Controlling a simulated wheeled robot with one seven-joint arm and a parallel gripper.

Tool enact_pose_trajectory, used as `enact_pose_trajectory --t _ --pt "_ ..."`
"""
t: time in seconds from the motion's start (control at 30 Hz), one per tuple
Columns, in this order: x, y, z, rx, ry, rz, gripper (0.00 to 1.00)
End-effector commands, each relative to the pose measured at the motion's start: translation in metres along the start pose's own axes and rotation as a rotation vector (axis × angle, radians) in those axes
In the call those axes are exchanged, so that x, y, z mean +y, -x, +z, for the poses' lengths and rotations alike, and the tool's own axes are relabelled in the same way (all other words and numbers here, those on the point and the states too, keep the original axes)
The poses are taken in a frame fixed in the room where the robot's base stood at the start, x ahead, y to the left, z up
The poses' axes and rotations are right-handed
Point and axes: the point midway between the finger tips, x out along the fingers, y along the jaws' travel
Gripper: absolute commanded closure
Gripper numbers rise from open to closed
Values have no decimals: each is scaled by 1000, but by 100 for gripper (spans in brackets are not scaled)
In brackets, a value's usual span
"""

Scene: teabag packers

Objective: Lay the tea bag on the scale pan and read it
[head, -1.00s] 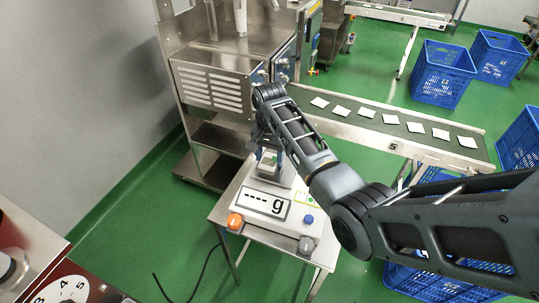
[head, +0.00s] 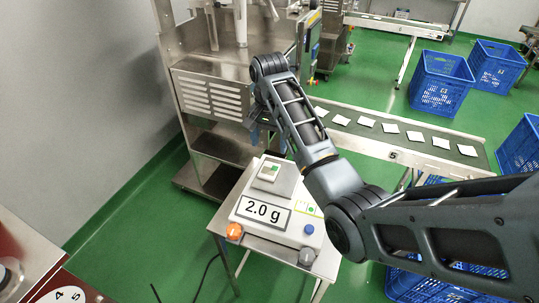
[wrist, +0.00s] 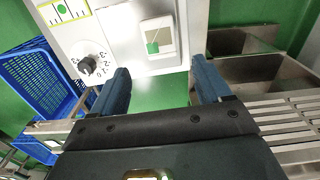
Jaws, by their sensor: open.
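The white tea bag with a green patch (head: 269,172) lies flat on the raised scale pan (head: 285,185). The scale (head: 300,228) stands on a small steel table, and its display (head: 263,211) reads "2.0 g". In the wrist view the tea bag (wrist: 159,37) lies ahead of my gripper (wrist: 160,88), clear of both blue fingers. My gripper is open and empty, with a gap between the fingers. In the head view my arm hides part of the gripper, behind the scale.
A steel machine (head: 212,92) stands behind the scale. A conveyor (head: 403,136) carries several white bags to the right. Blue crates (head: 442,82) stand on the green floor. In the wrist view a dial with a black knob (wrist: 87,64) is close to the left finger.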

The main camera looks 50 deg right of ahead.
Motion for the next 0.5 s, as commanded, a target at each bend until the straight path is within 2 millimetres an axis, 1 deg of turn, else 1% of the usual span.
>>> enact_pose_trajectory --t 0.03,0.07,0.2,0.5 --pt "0 9 0 1 0 -1 23" --pt "0 14 0 0 0 -1 23" --pt "0 25 0 -1 -1 0 23" --pt "0 27 0 -1 0 0 23"
